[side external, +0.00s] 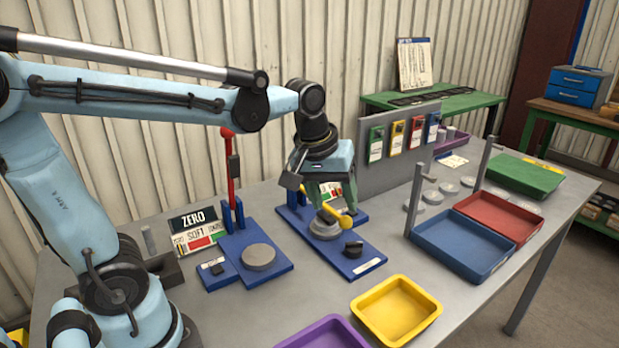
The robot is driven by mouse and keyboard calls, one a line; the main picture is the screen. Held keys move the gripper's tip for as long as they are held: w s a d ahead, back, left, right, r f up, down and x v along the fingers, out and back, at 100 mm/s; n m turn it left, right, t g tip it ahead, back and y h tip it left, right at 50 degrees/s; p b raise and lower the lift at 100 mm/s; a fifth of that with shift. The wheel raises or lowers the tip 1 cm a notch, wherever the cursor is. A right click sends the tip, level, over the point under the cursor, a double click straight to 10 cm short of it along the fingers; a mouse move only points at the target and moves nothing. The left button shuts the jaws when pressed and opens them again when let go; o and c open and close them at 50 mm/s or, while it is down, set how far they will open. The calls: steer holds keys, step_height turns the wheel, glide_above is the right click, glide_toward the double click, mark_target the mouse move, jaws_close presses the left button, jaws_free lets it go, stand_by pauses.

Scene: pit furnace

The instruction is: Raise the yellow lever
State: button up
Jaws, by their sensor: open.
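The yellow lever (335,213) is low, its round knob end toward the front right, over a grey disc (323,230) on a blue base plate (365,262). Its hinge end is hidden behind my gripper. My gripper (335,206) is open and points down, with its green fingers close around or just above the lever. I cannot tell whether they touch it.
A red lever (232,170) stands upright on another blue base (275,275) to the left. A grey panel (385,165) with coloured tags stands behind. Yellow (427,330), blue (455,260) and red (515,232) trays lie to the right. Thin posts (415,200) rise near them.

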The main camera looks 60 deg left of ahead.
steer(key=w+n+g, duration=0.1)
steer(key=w+n, duration=0.1)
steer(key=n+g, duration=0.3)
steer(key=n, duration=0.2)
glide_above(354, 243)
step_height(354, 243, down, 3)
steer(key=shift+n, duration=0.3)
step_height(354, 243, down, 10)
steer(key=shift+r, duration=0.1)
